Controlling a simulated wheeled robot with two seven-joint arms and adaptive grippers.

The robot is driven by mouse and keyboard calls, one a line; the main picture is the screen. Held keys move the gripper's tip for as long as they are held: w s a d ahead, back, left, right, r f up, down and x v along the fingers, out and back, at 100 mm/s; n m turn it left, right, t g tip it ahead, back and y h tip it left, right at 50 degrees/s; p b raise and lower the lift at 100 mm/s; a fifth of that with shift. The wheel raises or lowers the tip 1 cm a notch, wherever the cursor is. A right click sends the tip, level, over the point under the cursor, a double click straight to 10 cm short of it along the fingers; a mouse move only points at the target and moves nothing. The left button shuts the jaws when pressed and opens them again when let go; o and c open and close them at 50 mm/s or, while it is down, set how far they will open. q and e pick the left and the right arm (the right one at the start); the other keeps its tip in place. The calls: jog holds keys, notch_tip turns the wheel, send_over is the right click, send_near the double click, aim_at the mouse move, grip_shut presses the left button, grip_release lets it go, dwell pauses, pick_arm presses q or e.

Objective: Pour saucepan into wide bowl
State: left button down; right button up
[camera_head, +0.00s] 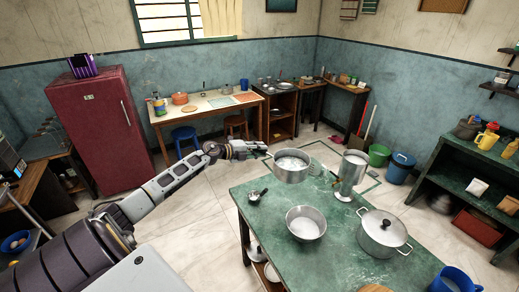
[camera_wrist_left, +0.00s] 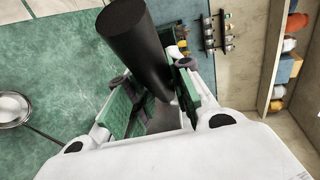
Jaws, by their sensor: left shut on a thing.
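The saucepan (camera_head: 292,168) is a metal pan with pale contents, roughly level above the far left end of the green table. My left gripper (camera_head: 262,150) is shut on its handle, seen in the left wrist view as a thick black bar (camera_wrist_left: 140,45) between the green finger pads (camera_wrist_left: 153,105). The wide bowl (camera_head: 306,224) is a shallow metal bowl standing on the table, nearer than the saucepan and slightly right of it. Its inside looks pale; I cannot tell whether it holds anything. My right gripper is not in view.
The green table (camera_head: 340,262) also bears a lidded pot (camera_head: 382,234) right of the bowl, a tall metal vessel (camera_head: 350,176) right of the saucepan, and a small dark-handled utensil (camera_head: 256,195) at left. A blue mug (camera_head: 455,280) stands at the near right.

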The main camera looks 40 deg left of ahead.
pick_arm(q)
jog(key=shift+s+a+f, duration=0.1)
jog(key=shift+a+f, duration=0.05)
jog(key=shift+f, duration=0.3)
notch_tip(320, 180, down, 12)
jog(key=b, duration=0.1)
jog(key=shift+r+b, duration=0.15)
jog(key=shift+b, duration=0.15)
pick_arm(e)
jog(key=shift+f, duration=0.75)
pick_arm(q)
jog(key=shift+r, duration=0.1)
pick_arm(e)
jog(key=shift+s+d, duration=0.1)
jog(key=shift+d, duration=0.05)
